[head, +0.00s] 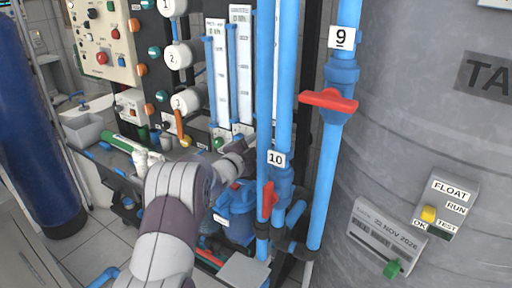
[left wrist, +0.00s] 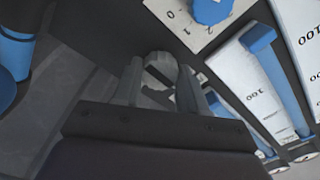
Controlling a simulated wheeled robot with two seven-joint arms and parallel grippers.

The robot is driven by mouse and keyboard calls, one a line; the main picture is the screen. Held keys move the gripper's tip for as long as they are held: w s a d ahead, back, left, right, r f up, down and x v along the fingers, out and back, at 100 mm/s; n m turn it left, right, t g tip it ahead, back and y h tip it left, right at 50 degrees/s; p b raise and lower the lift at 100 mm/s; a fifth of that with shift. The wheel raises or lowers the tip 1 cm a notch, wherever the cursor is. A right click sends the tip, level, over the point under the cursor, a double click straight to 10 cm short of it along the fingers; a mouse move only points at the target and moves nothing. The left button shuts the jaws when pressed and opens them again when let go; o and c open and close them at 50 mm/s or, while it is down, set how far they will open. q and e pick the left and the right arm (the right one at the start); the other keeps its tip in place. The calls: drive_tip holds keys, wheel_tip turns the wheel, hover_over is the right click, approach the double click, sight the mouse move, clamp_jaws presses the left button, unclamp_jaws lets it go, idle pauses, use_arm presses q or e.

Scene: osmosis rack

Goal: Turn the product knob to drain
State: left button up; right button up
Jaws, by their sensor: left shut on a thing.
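My left arm reaches from the bottom of the head view toward the panel, and its gripper (head: 238,160) is at the foot of the two white flow gauges. In the left wrist view the gripper (left wrist: 160,75) has its fingers closed around a small grey rounded part, which I take for the product knob (left wrist: 161,64). The fingers and the dark surroundings hide most of it, and I cannot read its setting. A blue knob (left wrist: 210,8) on a white numbered plate is beyond the fingers. My right gripper is not in view.
Blue vertical pipes (head: 284,80) stand just right of my gripper, with red valve handles (head: 328,101). A large grey tank (head: 420,130) fills the right side. White numbered round parts (head: 178,55) and an orange lever (head: 181,127) are to the left.

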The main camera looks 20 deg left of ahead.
use_arm(q)
drive_tip(key=m+b, duration=1.7)
drive_tip(key=b, duration=0.3)
drive_tip(key=shift+f, duration=0.2)
drive_tip(key=shift+m, duration=0.3)
drive_tip(key=o, duration=1.1)
drive_tip(key=shift+c, duration=0.2)
drive_tip(key=shift+r, duration=0.1)
drive_tip(key=shift+s, duration=0.1)
